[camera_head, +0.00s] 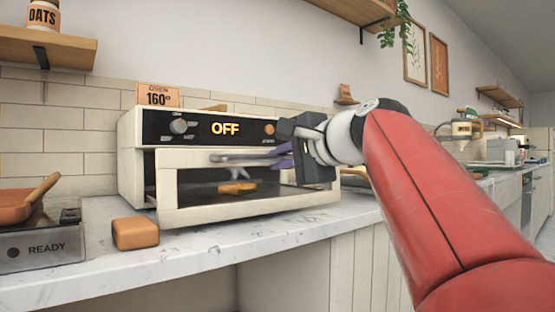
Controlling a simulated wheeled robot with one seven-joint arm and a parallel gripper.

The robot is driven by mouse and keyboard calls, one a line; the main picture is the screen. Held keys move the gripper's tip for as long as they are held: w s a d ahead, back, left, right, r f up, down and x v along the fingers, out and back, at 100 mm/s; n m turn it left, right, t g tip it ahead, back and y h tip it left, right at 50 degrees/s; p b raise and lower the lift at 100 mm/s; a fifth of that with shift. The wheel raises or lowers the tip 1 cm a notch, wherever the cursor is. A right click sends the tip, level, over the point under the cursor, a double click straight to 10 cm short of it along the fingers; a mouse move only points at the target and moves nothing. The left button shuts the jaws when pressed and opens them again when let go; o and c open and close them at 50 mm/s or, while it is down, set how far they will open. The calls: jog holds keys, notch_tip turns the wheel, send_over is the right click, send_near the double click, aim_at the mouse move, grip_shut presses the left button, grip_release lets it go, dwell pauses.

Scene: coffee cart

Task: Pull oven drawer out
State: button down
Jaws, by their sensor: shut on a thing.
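The white oven (128,150) stands on the counter, its display reading OFF. Its drawer (170,215), a white front with a glass window, stands out forward of the oven body, so it is partly open. The metal handle (232,157) runs across the top of the drawer front. My gripper (283,155) is shut on the handle near its right end, and its dark body hides the drawer's upper right corner. An orange-brown item (237,188) shows through the glass; what it is, I cannot tell.
A brown block (135,233) lies on the counter just left of the drawer front. A READY hotplate (40,240) with an orange pan (18,206) stands at far left. The marble counter (250,246) is clear before the drawer.

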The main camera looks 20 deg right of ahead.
jog(key=c, duration=1.8)
grip_release()
jog(key=v, duration=0.7)
jog(key=shift+s+d+p, duration=0.15)
jog(key=shift+s+p, duration=0.15)
jog(key=shift+s, duration=0.05)
